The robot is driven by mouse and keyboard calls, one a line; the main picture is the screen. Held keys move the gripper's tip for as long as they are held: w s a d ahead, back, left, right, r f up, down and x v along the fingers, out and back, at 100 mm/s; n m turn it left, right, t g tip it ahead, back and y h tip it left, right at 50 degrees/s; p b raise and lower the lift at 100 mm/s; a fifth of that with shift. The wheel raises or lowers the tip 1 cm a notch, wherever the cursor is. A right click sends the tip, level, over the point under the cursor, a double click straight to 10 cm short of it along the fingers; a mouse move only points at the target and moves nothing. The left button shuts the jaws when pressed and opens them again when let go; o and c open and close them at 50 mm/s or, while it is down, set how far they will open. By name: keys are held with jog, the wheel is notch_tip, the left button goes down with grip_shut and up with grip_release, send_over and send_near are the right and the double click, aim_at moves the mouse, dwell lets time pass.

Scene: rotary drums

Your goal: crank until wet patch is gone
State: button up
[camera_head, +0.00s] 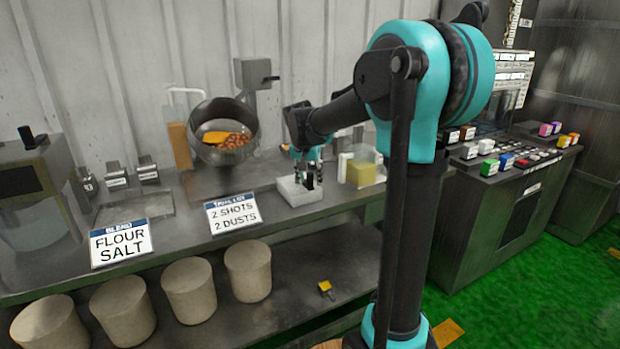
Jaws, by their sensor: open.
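A dark round drum (207,113) is tilted with its mouth towards me at the back of the bench. Reddish-brown pieces (238,141) lie inside it, with a smooth yellow-orange patch (216,137) at their left; I cannot tell for sure that this is the wet patch. A grey box (257,73) on a post stands behind the drum at its upper right. I cannot make out a crank handle. My gripper (309,184) points down, right of the drum and apart from it, over a small white tray (293,194). It is open; its fingertips are partly unclear against dark parts there.
Signs reading "FLOUR SALT" (121,243) and "2 SHOTS 2 DUSTS" (232,212) stand along the bench front. A clear container with yellow contents (361,173) is right of the tray. Several pale tubs (189,291) sit on the lower shelf. A button console (506,165) stands at right.

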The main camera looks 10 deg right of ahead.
grip_shut()
jog(key=shift+d, duration=0.1)
dwell(0.5)
